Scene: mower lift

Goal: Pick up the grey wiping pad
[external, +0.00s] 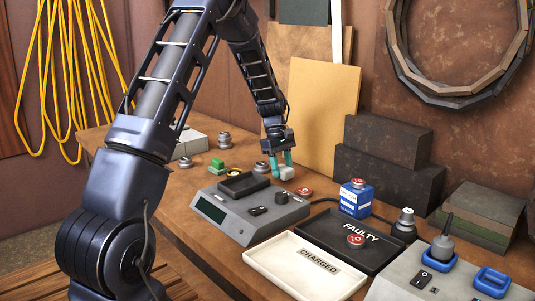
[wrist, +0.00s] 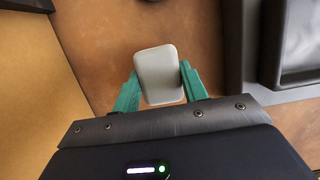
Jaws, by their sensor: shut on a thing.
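The grey wiping pad (wrist: 160,75) is a pale, rounded block between the two teal fingers of my gripper (wrist: 160,92) in the wrist view. The fingers are shut on its sides. In the external view my gripper (external: 282,166) points down at the back of the bench, behind the grey device, with the pad (external: 286,173) at its fingertips. I cannot tell whether the pad touches the bench top.
A grey device (external: 235,222) with a dark tray stands in front of my gripper. A red disc (external: 304,191) lies just right of the pad. A tan board (external: 322,115) leans behind. A white CHARGED tray (external: 290,283) and black FAULTY tray (external: 330,229) lie nearer.

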